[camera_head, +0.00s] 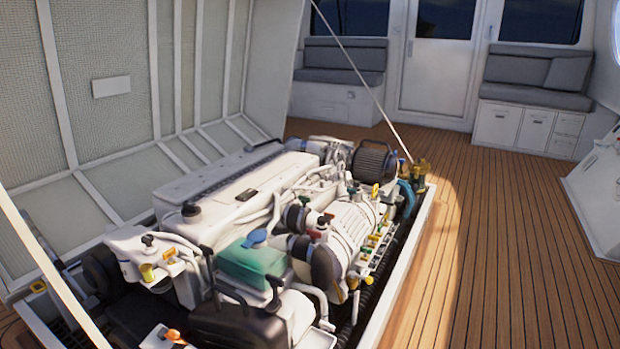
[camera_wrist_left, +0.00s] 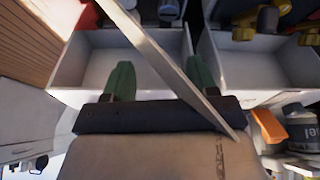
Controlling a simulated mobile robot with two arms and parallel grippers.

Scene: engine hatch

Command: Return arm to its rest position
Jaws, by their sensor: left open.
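My left gripper (camera_wrist_left: 160,76) shows in the left wrist view with its two green fingers spread apart. I see nothing held between them. It is over a grey open-topped bin (camera_wrist_left: 88,69). A pale bar (camera_wrist_left: 160,60) crosses the wrist view diagonally, passing in front of the gripper; I cannot tell whether it touches. Neither of my arms shows in the head view, and my right gripper is in no view.
The white engine (camera_head: 250,190) sits in the open floor hatch. The raised hatch lid (camera_head: 110,87) leans at left, with a thin strut (camera_head: 362,80) on its right. Wooden floor (camera_head: 510,240) at right is clear. A second grey bin (camera_wrist_left: 235,65) holds yellow-and-dark items. An orange-topped object (camera_wrist_left: 269,126) is nearby.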

